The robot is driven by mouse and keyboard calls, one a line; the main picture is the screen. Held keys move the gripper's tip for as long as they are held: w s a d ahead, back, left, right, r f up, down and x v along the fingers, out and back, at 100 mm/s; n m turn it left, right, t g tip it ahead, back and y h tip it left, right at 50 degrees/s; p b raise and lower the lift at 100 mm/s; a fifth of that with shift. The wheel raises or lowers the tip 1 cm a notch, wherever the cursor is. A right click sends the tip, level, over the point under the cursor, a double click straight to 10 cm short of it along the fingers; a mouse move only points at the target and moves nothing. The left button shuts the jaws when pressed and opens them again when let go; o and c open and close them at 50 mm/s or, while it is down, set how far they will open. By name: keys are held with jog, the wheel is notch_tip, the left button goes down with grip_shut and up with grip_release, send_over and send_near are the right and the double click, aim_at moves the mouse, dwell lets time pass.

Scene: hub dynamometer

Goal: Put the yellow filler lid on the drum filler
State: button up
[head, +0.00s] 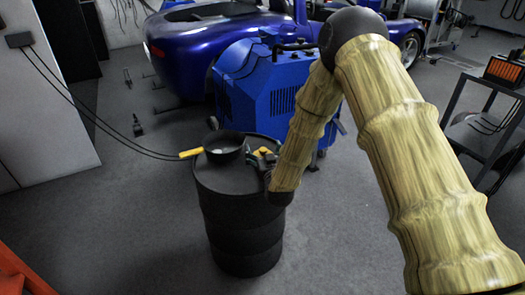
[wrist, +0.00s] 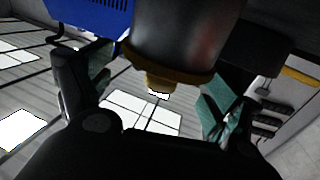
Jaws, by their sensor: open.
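A black drum (head: 245,222) stands on the floor, with a wide dark funnel-like mouth (head: 224,143) on its top. Yellow shows beside that mouth, at my gripper (head: 266,160); this looks like the yellow lid (head: 262,151), largely hidden by the fingers. In the wrist view, my gripper (wrist: 155,100) is open, with teal finger pads apart. Between and beyond them is a yellow-brown rim with a knob, the lid (wrist: 160,80), at the end of a dark cylinder (wrist: 185,35). The lid appears to touch the cylinder; whether it is fully seated I cannot tell. Neither finger visibly touches the knob.
A yellow handle (head: 190,153) sticks out left of the mouth. A blue machine (head: 265,85) stands close behind the drum, with a blue car (head: 195,50) beyond. A dark cart (head: 480,130) is at right. Cables run to the left wall.

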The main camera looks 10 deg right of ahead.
jog(key=shift+r, duration=0.1)
jog(key=shift+r, duration=0.25)
jog(key=s+p, duration=0.1)
jog(key=s, duration=1.1)
jog(key=s+d+f+g, duration=0.2)
jog(key=s+f+g, duration=0.3)
jog(key=s+f, duration=0.55)
jog(key=s+d+f+g, duration=0.3)
jog(key=s+f+g, duration=0.2)
jog(key=s+f, duration=0.6)
jog(key=s+d+f+g, duration=0.1)
jog(key=s+f+g, duration=0.1)
jog(key=s, duration=0.5)
jog(key=s+d+f+g, duration=0.1)
jog(key=s+f+g, duration=0.2)
jog(key=s, duration=0.5)
jog(key=s+d+f+m+g, duration=0.1)
jog(key=s+f+g, duration=0.1)
jog(key=s, duration=0.6)
jog(key=shift+s+d+f+g+h, duration=0.3)
jog(key=shift+f+g+h, duration=0.1)
jog(key=shift+g, duration=0.1)
notch_tip(320, 180, up, 18)
jog(key=p, duration=1.8)
jog(key=shift+w, duration=0.15)
